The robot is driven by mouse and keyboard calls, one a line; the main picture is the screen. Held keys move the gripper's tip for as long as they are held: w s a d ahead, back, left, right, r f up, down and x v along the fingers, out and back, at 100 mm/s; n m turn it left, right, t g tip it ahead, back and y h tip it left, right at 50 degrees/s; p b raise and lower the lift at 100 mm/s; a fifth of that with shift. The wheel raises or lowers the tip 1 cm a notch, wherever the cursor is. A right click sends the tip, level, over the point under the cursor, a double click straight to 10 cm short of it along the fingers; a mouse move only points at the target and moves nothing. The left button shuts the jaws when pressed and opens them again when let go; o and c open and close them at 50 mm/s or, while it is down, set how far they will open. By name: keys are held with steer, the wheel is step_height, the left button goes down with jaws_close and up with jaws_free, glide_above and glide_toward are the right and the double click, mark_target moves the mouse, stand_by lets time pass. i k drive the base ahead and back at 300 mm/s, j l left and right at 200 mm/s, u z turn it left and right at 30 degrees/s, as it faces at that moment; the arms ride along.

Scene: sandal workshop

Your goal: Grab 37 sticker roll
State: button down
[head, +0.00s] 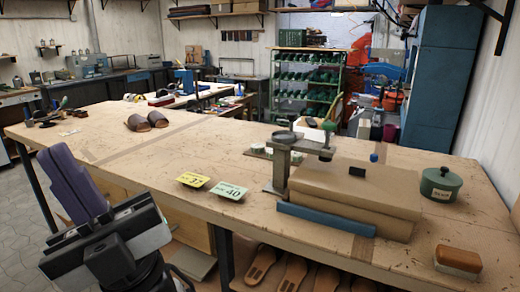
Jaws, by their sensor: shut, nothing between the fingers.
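A yellow piece marked 37 (194,180) lies near the front edge of the workbench (150,185). It looks like a flat card or label; I cannot make out a roll shape. A pale green piece marked 40 (228,190) lies just right of it. My gripper (70,180) is at the lower left, in front of the bench edge. Its purple fingers point up and are shut with nothing held. It is apart from the yellow piece, well to its left.
A metal press (283,165) stands right of the pieces, beside a brown paper-covered block (345,190) with a blue front strip (325,219). A green tin (441,184) and a brush (458,261) are at right. The bench left of the yellow piece is clear.

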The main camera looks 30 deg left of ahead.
mark_target(256, 148)
steer(key=i+j+u, duration=0.1)
steer(key=i+u, duration=0.15)
steer(key=u, duration=0.15)
steer(key=i+u, duration=0.25)
steer(key=u, duration=0.15)
steer(key=i+l+u, duration=0.1)
steer(key=u, duration=0.3)
steer(key=i+l+u, duration=0.2)
steer(key=i+u, duration=0.2)
steer(key=i, duration=0.4)
